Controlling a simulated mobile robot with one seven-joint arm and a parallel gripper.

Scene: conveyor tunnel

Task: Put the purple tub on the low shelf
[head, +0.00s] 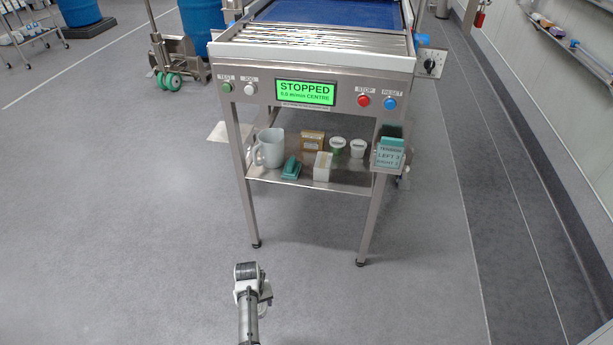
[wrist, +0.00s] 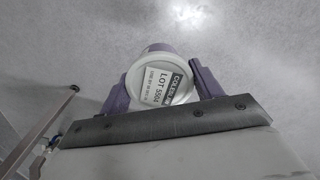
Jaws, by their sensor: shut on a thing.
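My gripper (wrist: 160,84) is shut on a round tub (wrist: 182,88) with a pale lid and a white label reading "LOT 5504". A purple tint shows at the tub's rim, and most of its body is hidden. In the head view my arm's end (head: 250,284) is in front of the steel stand, over open floor, and the tub cannot be made out clearly there. The low shelf (head: 348,181) is under the conveyor's control panel, beyond my gripper and apart from it.
Stand legs (head: 243,195) flank the shelf. The floor in front is clear.

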